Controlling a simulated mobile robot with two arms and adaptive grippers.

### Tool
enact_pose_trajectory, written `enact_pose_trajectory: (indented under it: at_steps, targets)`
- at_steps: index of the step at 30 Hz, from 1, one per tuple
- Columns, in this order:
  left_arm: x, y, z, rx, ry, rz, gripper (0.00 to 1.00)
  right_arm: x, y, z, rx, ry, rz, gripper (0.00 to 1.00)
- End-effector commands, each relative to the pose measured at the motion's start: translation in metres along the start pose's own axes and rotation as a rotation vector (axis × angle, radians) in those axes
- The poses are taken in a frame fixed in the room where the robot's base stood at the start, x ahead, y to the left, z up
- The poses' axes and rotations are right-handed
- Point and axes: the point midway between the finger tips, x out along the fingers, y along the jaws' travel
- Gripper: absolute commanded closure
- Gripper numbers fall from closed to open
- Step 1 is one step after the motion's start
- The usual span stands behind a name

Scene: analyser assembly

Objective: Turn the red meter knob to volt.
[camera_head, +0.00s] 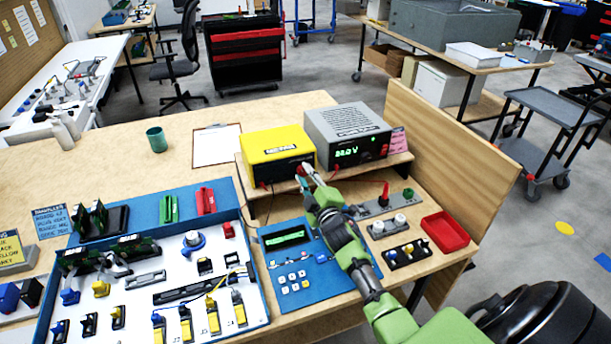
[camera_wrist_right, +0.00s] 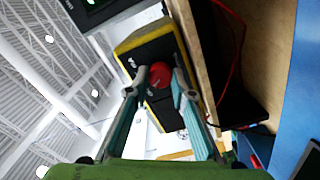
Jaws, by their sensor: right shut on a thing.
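The yellow meter (camera_head: 275,145) stands on the wooden shelf at the back of the bench, its dark front facing me. It also shows in the right wrist view (camera_wrist_right: 135,45). The red meter knob (camera_wrist_right: 160,74) is on that dark front face. My right gripper (camera_head: 306,172) reaches the lower right of the meter's front. In the right wrist view its two fingers (camera_wrist_right: 164,84) lie on either side of the red knob, shut on it. In the head view the gripper mostly covers the knob. The knob's pointer and the volt mark cannot be made out. My left gripper is in no view.
A grey power supply (camera_head: 345,125) with a green display stands right of the meter. A blue panel (camera_head: 290,262) with a display and buttons lies in front. A red tray (camera_head: 445,232) is at the right. The bench around the green cup (camera_head: 156,140) is mostly clear.

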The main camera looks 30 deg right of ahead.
Motion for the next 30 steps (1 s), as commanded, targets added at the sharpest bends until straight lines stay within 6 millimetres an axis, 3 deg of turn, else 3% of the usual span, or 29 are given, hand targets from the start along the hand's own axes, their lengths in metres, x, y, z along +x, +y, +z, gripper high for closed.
enact_pose_trajectory:
  at_steps: [15, 30]
  targets:
    - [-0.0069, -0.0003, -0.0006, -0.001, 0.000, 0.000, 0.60, -0.0001, -0.0001, 0.0001, 0.423, -0.001, -0.001, 0.99]
    - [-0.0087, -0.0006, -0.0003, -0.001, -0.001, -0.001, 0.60, -0.0002, -0.0009, 0.0007, 0.563, -0.002, -0.001, 0.99]
